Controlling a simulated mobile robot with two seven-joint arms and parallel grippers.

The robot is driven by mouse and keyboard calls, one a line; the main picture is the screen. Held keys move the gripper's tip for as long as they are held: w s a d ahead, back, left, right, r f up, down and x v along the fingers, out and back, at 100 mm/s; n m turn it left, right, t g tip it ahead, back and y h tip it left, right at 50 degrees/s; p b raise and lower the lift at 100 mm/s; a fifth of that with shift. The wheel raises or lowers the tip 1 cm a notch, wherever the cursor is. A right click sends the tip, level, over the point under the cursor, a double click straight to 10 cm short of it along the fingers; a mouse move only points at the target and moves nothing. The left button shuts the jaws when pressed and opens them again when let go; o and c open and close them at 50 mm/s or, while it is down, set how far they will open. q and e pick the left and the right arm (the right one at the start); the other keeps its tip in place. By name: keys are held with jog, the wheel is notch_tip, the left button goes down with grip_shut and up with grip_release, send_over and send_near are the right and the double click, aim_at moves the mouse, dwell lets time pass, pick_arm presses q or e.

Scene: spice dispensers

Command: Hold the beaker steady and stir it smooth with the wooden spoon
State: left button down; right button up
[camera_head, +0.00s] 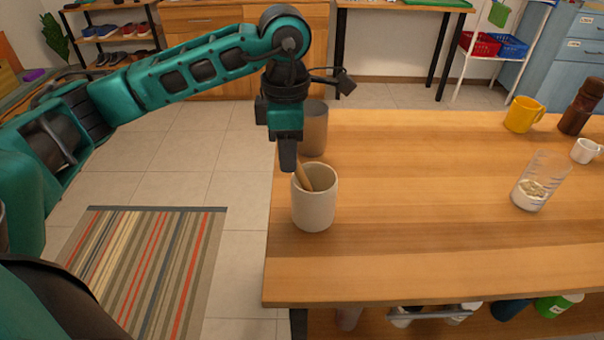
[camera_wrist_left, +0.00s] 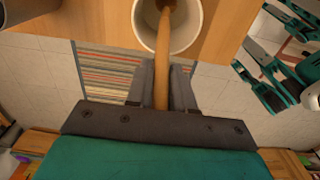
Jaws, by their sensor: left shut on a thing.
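The wooden spoon (camera_head: 304,177) stands tilted in a cream cylindrical holder (camera_head: 314,208) near the table's left edge. My left gripper (camera_head: 287,160) is shut on the spoon's handle, just above the holder's rim. In the left wrist view the handle (camera_wrist_left: 162,75) runs between the two fingers (camera_wrist_left: 162,88) into the holder (camera_wrist_left: 190,22); the spoon's lower end is hidden inside it. The clear beaker (camera_head: 540,182) stands upright at the right of the table, with pale, lumpy contents at its bottom. My right gripper is not in view.
A grey-brown cylinder (camera_head: 314,128) stands just behind the holder. A yellow mug (camera_head: 521,114), a brown grinder (camera_head: 581,106) and a small white cup (camera_head: 584,151) stand beyond the beaker. The tabletop (camera_head: 420,190) is clear between holder and beaker.

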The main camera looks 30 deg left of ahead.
pick_arm(q)
jog(key=shift+r, duration=0.1)
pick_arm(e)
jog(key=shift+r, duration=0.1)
pick_arm(q)
jog(key=shift+r+p, duration=0.5)
jog(key=shift+r, duration=0.05)
jog(key=shift+r+p, duration=1.65)
jog(key=shift+r, duration=0.7)
notch_tip(320, 180, up, 7)
jog(key=p, duration=0.4)
jog(key=shift+p, duration=0.4)
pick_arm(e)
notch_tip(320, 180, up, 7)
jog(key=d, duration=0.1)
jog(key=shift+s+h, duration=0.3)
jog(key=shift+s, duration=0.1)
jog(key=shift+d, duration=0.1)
